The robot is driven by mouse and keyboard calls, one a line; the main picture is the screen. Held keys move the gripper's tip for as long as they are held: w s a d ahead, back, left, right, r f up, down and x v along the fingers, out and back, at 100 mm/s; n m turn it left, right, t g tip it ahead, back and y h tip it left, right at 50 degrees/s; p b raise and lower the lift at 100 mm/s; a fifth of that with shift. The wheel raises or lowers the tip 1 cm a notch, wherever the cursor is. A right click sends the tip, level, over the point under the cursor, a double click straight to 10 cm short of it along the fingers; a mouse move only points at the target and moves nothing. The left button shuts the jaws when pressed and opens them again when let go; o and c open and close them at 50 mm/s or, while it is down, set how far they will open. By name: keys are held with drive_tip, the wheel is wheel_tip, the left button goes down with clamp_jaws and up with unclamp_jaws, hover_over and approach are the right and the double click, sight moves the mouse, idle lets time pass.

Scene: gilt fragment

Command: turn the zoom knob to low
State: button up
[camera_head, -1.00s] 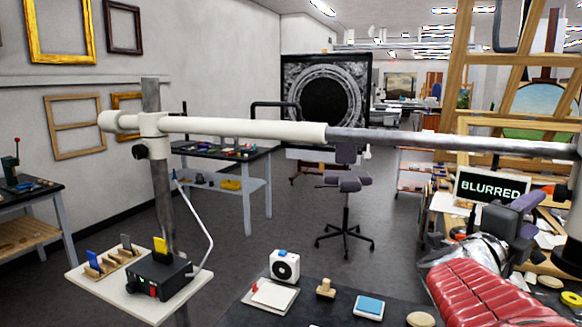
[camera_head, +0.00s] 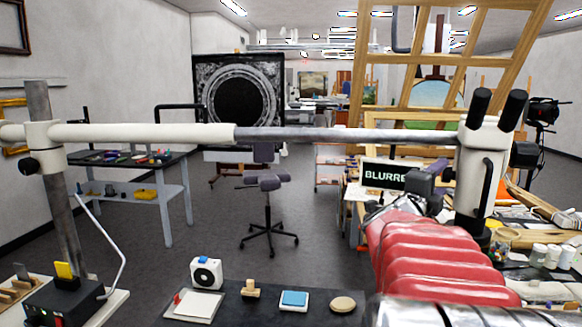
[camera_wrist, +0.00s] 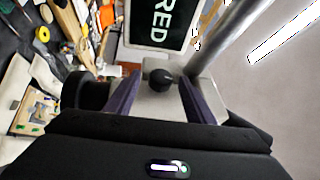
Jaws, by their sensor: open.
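The microscope head (camera_head: 483,165) is pale with black eyepieces and hangs at the end of a horizontal boom at right in the head view. In the wrist view a small round dark knob (camera_wrist: 161,78) sits on a pale housing (camera_wrist: 172,102); it looks like the zoom knob. Its marking is too small to read. My gripper (camera_wrist: 160,90) is open, with its purple fingers to either side of the knob; I cannot tell whether they touch it. In the head view my gripper (camera_head: 432,187) is close to the left of the microscope head, its fingertips partly hidden.
A screen (camera_head: 388,175) behind my gripper reads BLURRED. The boom (camera_head: 330,135) crosses the view. A dark table (camera_head: 250,312) in front holds a white boxed dial, a stamp and pads. A cluttered bench with jars (camera_head: 545,255) lies at right.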

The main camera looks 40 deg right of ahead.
sight(443, 176)
drive_tip(key=shift+w+d+r, duration=0.1)
drive_tip(key=shift+d+r, duration=0.05)
drive_tip(key=shift+d, duration=0.75)
drive_tip(key=shift+w+d+r, duration=0.1)
drive_tip(key=shift+d, duration=0.75)
drive_tip(key=c, duration=1.1)
drive_tip(key=shift+o, duration=0.2)
drive_tip(key=shift+s+f+n+g+y, duration=0.1)
drive_tip(key=shift+n+g+y, duration=0.2)
drive_tip(key=shift+y, duration=0.55)
drive_tip(key=shift+s+f+n+g+y, duration=0.1)
drive_tip(key=shift+n+y, duration=0.3)
drive_tip(key=shift+y, duration=0.45)
drive_tip(key=shift+w+f+y, duration=0.1)
drive_tip(key=shift+y, duration=0.3)
drive_tip(key=o, duration=0.8)
drive_tip(key=shift+o, duration=1.3)
drive_tip(key=shift+r, duration=0.2)
